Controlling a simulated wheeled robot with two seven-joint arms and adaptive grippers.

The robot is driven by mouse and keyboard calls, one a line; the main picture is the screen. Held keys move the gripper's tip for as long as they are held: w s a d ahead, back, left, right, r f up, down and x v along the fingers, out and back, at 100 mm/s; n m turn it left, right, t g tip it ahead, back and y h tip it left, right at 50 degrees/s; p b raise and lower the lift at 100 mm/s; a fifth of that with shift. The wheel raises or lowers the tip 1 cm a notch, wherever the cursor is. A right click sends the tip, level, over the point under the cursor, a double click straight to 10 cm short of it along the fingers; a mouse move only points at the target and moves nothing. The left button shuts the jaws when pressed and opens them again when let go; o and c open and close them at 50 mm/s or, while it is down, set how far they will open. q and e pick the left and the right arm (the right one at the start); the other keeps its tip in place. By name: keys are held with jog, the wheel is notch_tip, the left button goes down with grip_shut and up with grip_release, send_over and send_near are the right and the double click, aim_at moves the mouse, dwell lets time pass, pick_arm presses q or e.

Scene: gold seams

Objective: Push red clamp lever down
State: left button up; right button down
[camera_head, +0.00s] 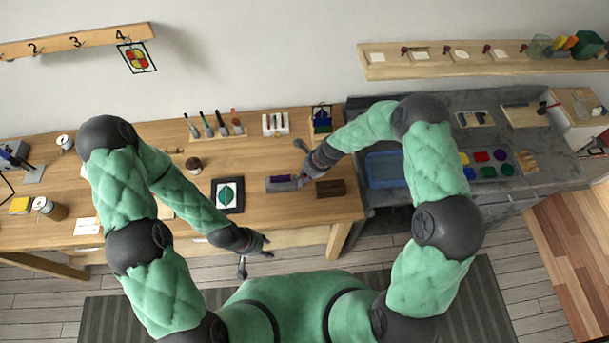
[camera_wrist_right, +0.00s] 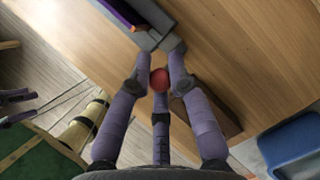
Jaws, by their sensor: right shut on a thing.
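The red clamp lever's round red knob (camera_wrist_right: 159,80) shows between my right fingers in the right wrist view. My right gripper (camera_wrist_right: 160,74) is shut on it, beside the grey clamp (camera_wrist_right: 150,38). In the head view my right gripper (camera_head: 303,172) is at the right end of the grey clamp (camera_head: 283,187), which has a purple piece (camera_head: 280,178) in it. The knob is hidden there, and the lever's arm is mostly hidden by my fingers. My left gripper (camera_head: 256,256) is open and empty, with its fingers apart, in front of the table's front edge.
A dark brown block (camera_head: 330,188) lies just right of the clamp. A black-framed leaf picture (camera_head: 228,195) lies to its left. A blue tray (camera_head: 385,169) is on the grey counter to the right. A tool rack (camera_head: 215,132) stands at the back of the wooden table.

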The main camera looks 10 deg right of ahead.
jog(key=shift+s+f+n+t+b, duration=0.3)
jog(key=shift+s+t+b, duration=0.5)
jog(key=shift+b, duration=3.65)
jog(key=shift+s+f+n+t+b, duration=0.1)
jog(key=shift+s+f+t+b, duration=0.7)
jog(key=shift+b, duration=3.7)
jog(key=shift+s+n+t+b, duration=0.3)
jog(key=shift+t+b, duration=0.9)
jog(key=shift+b, duration=3.25)
jog(key=shift+s+b, duration=0.2)
jog(key=shift+b, duration=0.75)
jog(key=c, duration=1.1)
grip_release()
jog(key=shift+r, duration=0.1)
jog(key=shift+c, duration=0.2)
jog(key=v, duration=0.7)
jog(key=shift+s, duration=0.2)
jog(key=shift+d, duration=0.1)
